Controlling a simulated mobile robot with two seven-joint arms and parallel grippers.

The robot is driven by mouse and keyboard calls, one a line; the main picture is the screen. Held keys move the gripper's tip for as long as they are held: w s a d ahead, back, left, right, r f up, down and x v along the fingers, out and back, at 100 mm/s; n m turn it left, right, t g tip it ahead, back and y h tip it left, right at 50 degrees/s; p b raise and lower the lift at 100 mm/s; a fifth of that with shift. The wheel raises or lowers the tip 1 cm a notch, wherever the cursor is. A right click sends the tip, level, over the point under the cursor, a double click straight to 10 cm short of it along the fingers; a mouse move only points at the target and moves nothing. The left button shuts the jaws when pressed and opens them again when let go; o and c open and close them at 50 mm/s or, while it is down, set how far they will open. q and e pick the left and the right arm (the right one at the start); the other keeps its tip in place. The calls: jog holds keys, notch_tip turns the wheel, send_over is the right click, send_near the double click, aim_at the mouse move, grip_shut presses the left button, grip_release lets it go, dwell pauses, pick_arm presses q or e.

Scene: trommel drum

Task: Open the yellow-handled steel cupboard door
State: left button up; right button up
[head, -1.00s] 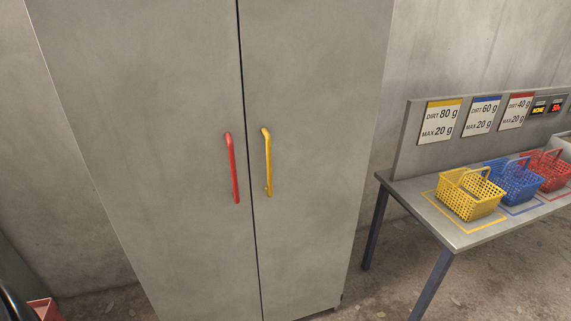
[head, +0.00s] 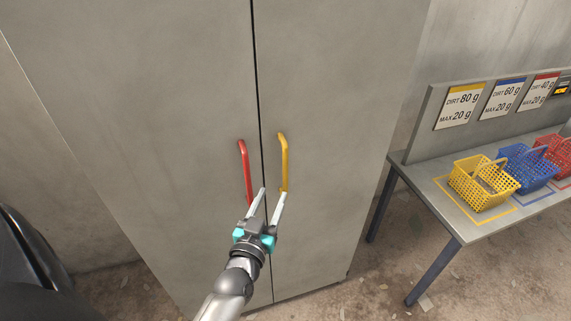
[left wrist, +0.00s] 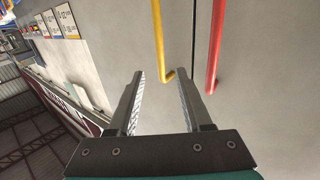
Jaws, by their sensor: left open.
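The steel cupboard (head: 165,110) stands in front of me with both doors shut. The yellow handle (head: 284,158) is a vertical bar on the right door, just right of the seam. The red handle (head: 244,165) is on the left door (head: 150,150). My left gripper (head: 272,191) is open and empty at the lower end of the handles, fingers pointing at the doors. In the left wrist view, the yellow handle (left wrist: 159,40) ends between and beyond the open fingers (left wrist: 166,80); the red handle (left wrist: 215,45) lies outside them. I see no contact. My right gripper is not in view.
A steel table (head: 465,232) stands to the right with yellow (head: 480,186), blue (head: 527,170) and red (head: 562,155) baskets. Weight signs (head: 458,107) are on the panel behind it. The floor between cupboard and table is clear apart from small debris.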

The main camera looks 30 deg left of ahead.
aim_at(284, 167)
pick_arm(q)
jog(key=x, duration=1.2)
jog(key=shift+w+f, duration=0.1)
jog(key=shift+w, duration=0.15)
grip_shut()
dwell(1.0)
